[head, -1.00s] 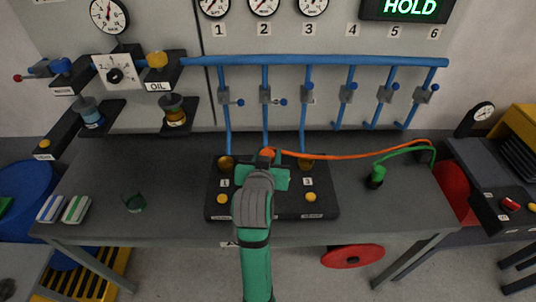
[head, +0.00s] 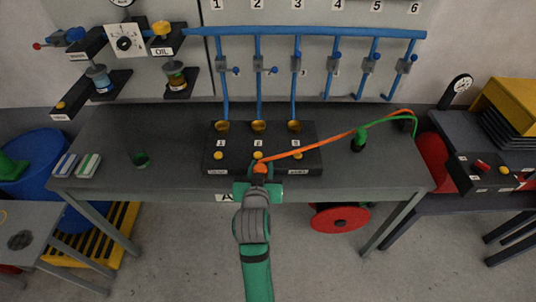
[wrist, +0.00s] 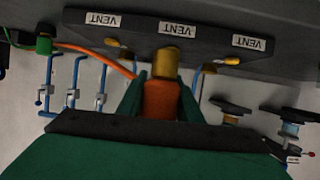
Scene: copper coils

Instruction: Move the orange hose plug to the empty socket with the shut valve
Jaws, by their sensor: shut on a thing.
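My gripper (head: 260,178) is shut on the orange hose plug (head: 260,168), in front of the black socket block (head: 240,143). In the wrist view the orange plug (wrist: 162,100) sits between the fingers with its brass end (wrist: 166,62) pointing away. The brass sockets 1 (head: 222,126), 2 (head: 258,126) and 3 (head: 295,126) all look empty. Valve 1 (head: 222,71) and valve 2 (head: 259,70) have blue handles crosswise to their pipes. Valve 3 (head: 297,67) has its handle along the pipe.
The orange hose (head: 335,137) runs right across the table. A green plug (head: 359,140) stands right of the block, with a green hose. Small yellow parts sit on the block's front.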

